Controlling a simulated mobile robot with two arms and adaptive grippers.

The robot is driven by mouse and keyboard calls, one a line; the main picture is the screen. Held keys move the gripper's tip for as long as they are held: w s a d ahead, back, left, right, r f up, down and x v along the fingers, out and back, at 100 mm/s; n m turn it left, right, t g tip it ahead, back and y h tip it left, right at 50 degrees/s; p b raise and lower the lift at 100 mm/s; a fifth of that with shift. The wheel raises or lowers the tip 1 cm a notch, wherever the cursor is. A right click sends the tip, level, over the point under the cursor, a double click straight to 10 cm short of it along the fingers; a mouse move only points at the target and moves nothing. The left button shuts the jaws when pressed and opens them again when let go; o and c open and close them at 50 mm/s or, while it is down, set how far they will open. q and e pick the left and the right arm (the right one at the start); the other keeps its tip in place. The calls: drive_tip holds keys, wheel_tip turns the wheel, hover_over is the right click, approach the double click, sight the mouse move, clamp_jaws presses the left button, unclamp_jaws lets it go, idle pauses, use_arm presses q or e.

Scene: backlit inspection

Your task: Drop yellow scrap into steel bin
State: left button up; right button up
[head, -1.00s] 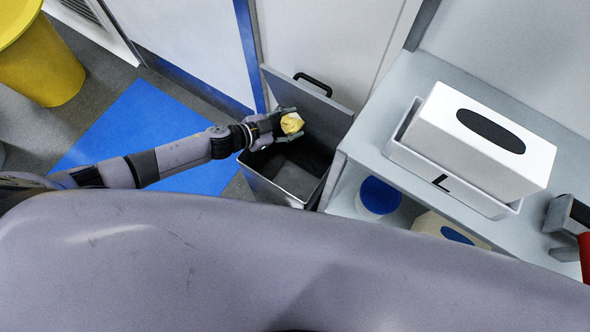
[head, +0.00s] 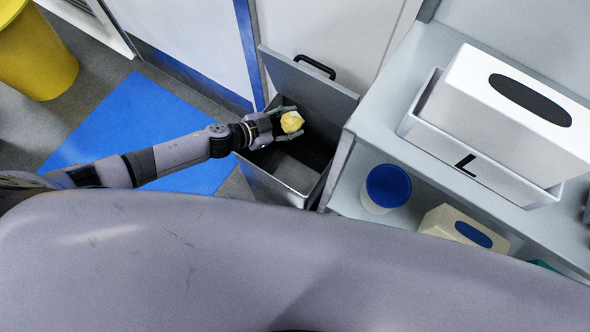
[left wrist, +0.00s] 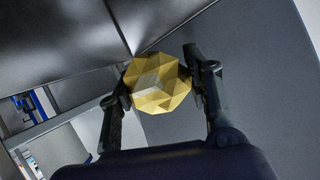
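The yellow scrap (head: 291,122), a small faceted lump, is between the two fingers of my left gripper (head: 293,121). The left wrist view also shows the scrap (left wrist: 158,83) between the fingertips, apparently touching both, so the gripper looks shut on it. The steel bin (head: 264,184) stands below with its lid (head: 308,85) tilted open against the wall side. The gripper holds the scrap above the bin's opening, near the raised lid. The bin's dark inside is partly visible; its near lower part is hidden by my body. My right gripper is not in view.
A pale shelf unit (head: 381,112) stands close to the bin's right, with a white box (head: 470,95) in a tray marked L on top. A blue-lidded tub (head: 388,188) sits below. A yellow bin (head: 38,55) and blue floor mat (head: 120,125) are left.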

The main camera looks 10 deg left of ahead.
use_arm(q)
drive_tip(key=o, duration=0.5)
drive_tip(key=shift+o, duration=0.3)
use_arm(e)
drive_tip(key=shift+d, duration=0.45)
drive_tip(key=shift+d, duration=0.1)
use_arm(q)
drive_tip(key=v, duration=1.2)
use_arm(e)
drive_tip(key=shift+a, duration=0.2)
